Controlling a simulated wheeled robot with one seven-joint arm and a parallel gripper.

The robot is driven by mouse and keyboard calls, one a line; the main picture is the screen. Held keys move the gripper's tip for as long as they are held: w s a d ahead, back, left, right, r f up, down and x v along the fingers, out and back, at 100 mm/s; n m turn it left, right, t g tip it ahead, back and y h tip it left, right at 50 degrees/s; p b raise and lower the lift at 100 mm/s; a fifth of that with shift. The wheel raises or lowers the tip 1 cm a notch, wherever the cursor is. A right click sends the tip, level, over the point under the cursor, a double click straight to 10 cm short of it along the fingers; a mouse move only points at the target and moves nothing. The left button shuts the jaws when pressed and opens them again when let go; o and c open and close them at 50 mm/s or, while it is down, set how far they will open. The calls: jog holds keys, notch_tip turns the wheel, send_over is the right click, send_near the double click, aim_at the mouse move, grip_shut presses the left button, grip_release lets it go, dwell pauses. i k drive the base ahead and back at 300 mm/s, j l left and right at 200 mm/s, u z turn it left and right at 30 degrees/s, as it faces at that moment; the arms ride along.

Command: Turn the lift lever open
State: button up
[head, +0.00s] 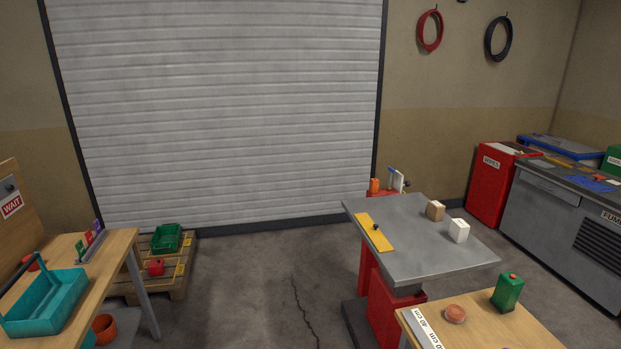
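A lift table with a grey top (415,255) and a red base (396,315) stands right of centre. A yellow plate (374,233) lies along its left edge, with a small dark knob (376,227) on it. Behind the table's far left corner is a red stand (381,188) with an orange piece and a small white-and-blue part with a dark knob (407,184). I cannot tell which of these is the lift lever, or its position. My gripper is not in view.
A brown block (435,210) and white block (459,231) sit on the grey top. A wooden table (480,330) with a green can (507,293) stands in front. A workbench (75,270) with a teal basket (45,303) is left. Floor between is clear.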

aim_at(391, 171)
jog(key=i+u, duration=0.3)
jog(key=i, duration=2.7)
jog(key=i+z, duration=0.15)
jog(key=i, duration=0.6)
jog(key=i+j, duration=0.2)
jog(key=i, duration=0.55)
jog(key=l+z, duration=0.05)
